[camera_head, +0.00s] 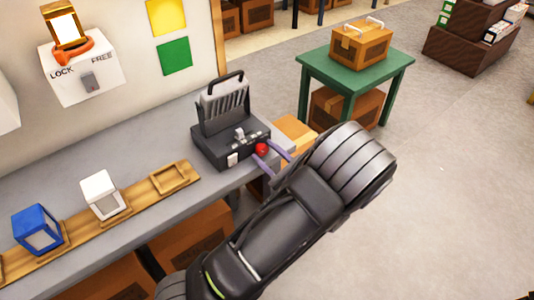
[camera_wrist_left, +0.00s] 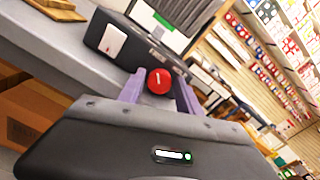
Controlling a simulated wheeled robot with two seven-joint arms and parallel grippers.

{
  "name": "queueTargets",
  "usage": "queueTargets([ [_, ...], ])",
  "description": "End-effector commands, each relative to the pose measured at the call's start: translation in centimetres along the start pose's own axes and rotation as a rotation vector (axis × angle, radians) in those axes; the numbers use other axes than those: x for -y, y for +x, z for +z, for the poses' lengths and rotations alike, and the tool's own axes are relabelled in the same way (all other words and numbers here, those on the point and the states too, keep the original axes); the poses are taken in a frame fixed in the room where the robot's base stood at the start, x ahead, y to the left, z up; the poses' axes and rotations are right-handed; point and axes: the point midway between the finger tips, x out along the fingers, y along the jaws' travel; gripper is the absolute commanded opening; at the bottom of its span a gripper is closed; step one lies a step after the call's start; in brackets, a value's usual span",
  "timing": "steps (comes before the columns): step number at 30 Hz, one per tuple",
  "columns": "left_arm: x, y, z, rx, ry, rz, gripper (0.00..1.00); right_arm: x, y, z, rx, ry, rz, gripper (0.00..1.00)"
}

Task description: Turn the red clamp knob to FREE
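A round red knob (camera_head: 261,148) with a small white mark is on the front of a black machine (camera_head: 225,150) at the counter edge; the knob also shows in the left wrist view (camera_wrist_left: 159,82). My left gripper (camera_head: 261,150) has its two purple fingers spread, one on each side of this knob. I cannot tell whether they touch it. A white wall box (camera_head: 105,77) at upper left reads LOCK on its left and FREE on its right, with a grey switch and an orange-red piece (camera_head: 67,50) under a gold frame. My right gripper is not in view.
A wooden rail (camera_head: 140,206) on the counter holds a blue block (camera_head: 38,228) and a white block (camera_head: 101,194). A green table (camera_head: 312,62) with a wooden crate (camera_head: 361,45) stands behind.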

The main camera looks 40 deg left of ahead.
Motion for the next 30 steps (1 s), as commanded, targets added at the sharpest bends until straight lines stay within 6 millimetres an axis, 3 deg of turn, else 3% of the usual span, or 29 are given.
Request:
queueTargets([
  [8, 0.1, -0.9, -0.1, -0.001, 0.000, -0.002, 0.41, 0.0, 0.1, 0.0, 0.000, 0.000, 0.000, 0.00],
  [21, 0.1, -7.3, -0.1, 0.000, -0.001, -0.003, 0.41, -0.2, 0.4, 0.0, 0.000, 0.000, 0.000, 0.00],
  [30, 0.0, -7.8, 0.0, 0.000, 0.000, 0.001, 0.41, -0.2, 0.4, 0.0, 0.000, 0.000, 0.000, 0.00],
])
